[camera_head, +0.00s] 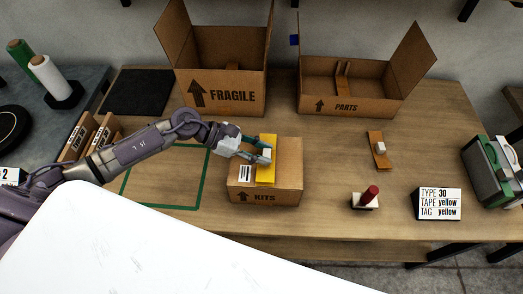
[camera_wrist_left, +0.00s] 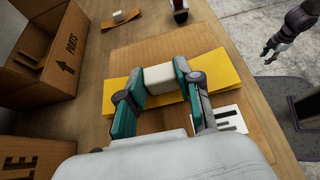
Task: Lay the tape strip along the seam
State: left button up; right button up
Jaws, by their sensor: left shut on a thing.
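The yellow tape strip (camera_head: 267,176) lies across the top of the closed KITS box (camera_head: 288,155), running front to back over its middle. It also shows in the left wrist view (camera_wrist_left: 217,70). A small white block (camera_wrist_left: 159,79) sits on the strip. My left gripper (camera_head: 264,156) is shut on this block, one finger on each side, in the left wrist view (camera_wrist_left: 157,88). The seam under the strip is hidden. My right gripper (camera_wrist_left: 270,50) shows only in the left wrist view, away from the box; its opening is unclear.
A brown strip with a white block (camera_head: 379,149) and a red-handled stamp (camera_head: 370,195) lie to the right. A sign (camera_head: 438,204) reads TYPE 30, TAPE yellow, TAG yellow. Open FRAGILE (camera_head: 226,95) and PARTS (camera_head: 350,100) boxes stand behind. A green outline (camera_head: 196,178) is left.

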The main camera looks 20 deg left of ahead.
pick_arm(q)
jog(key=o, duration=0.9)
jog(key=v, duration=1.2)
